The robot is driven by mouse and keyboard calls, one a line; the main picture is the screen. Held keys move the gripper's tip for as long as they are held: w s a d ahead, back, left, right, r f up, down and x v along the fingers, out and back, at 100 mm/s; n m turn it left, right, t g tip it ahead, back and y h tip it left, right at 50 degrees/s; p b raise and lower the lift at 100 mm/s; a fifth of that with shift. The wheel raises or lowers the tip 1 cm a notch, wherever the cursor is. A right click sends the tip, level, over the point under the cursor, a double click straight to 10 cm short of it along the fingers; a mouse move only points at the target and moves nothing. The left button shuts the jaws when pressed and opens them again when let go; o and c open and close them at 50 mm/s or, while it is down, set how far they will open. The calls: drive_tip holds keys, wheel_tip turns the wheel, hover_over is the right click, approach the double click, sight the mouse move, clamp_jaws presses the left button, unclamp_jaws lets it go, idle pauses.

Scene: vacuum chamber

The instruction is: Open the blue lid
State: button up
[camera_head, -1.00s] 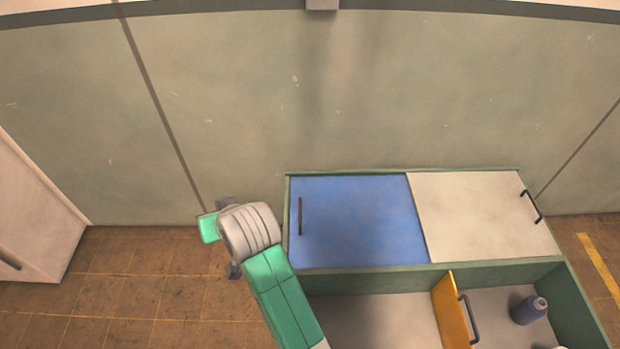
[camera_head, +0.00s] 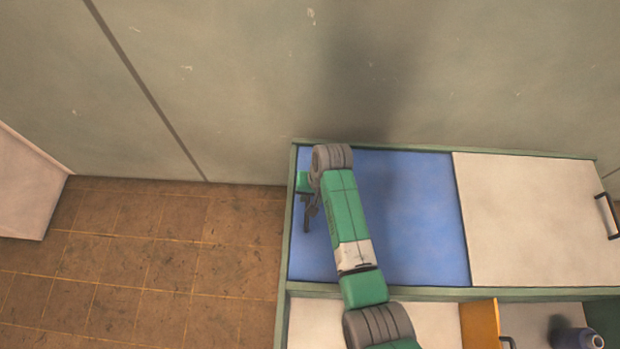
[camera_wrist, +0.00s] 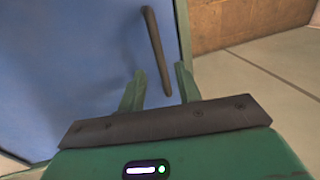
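The blue lid (camera_head: 415,215) lies flat and closed over the back left compartment of a green-framed chest. It also fills the left of the wrist view (camera_wrist: 70,60). Its dark bar handle (camera_wrist: 154,45) is near the lid's left edge; in the head view my arm and gripper make it hard to separate. My gripper (camera_wrist: 159,70) is open, with green fingers apart. In the wrist view the handle's near end appears between the two fingers. I cannot tell whether either finger touches it. My gripper (camera_head: 308,212) is over the lid's left edge in the head view.
A white lid (camera_head: 535,220) with a dark handle (camera_head: 607,215) covers the compartment to the right. In front are open compartments, an upright orange panel (camera_head: 479,322) and a dark bottle (camera_head: 577,338). A wall stands behind; tiled floor (camera_head: 150,260) is free at left.

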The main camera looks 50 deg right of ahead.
sight(308, 203)
drive_tip(key=f, duration=0.2)
drive_tip(key=f+b, duration=0.1)
drive_tip(key=shift+w+a+f, duration=0.2)
drive_tip(key=shift+w+f, duration=0.15)
clamp_jaws()
drive_tip(key=shift+r, duration=0.1)
